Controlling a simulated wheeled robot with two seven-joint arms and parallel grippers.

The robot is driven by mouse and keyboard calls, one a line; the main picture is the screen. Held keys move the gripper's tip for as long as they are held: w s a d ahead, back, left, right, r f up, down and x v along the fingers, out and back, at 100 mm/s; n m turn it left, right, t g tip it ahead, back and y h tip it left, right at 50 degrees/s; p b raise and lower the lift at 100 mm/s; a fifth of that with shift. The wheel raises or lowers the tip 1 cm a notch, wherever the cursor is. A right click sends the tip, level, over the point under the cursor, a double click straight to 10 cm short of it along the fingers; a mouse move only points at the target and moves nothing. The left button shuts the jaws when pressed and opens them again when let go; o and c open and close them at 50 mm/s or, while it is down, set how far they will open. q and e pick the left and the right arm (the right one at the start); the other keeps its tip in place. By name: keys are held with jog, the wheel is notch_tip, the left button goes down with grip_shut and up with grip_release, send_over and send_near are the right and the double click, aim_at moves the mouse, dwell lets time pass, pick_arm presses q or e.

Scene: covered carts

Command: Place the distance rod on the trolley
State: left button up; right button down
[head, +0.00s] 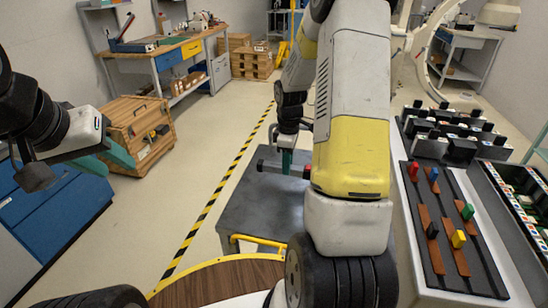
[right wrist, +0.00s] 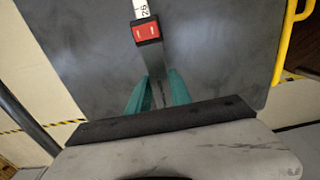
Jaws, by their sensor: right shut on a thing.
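The distance rod (head: 271,166) is a dark grey bar with a red end block.
A white table (head: 408,215) at the right carries a board with coloured blocks (head: 447,225) and black-and-white parts. Workbenches and pallets (head: 252,62) are at the back. Yellow-black tape crosses the clear floor.

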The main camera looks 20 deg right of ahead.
jog(key=shift+w+d+f, duration=0.1)
jog(key=shift+w+d, duration=0.1)
jog(key=shift+w, duration=0.35)
jog(key=shift+w+d, duration=0.15)
jog(key=shift+w, duration=0.35)
jog(key=shift+f, duration=1.75)
jog(key=shift+f, duration=0.1)
jog(key=c, duration=1.2)
grip_release()
jog(key=shift+o, duration=0.2)
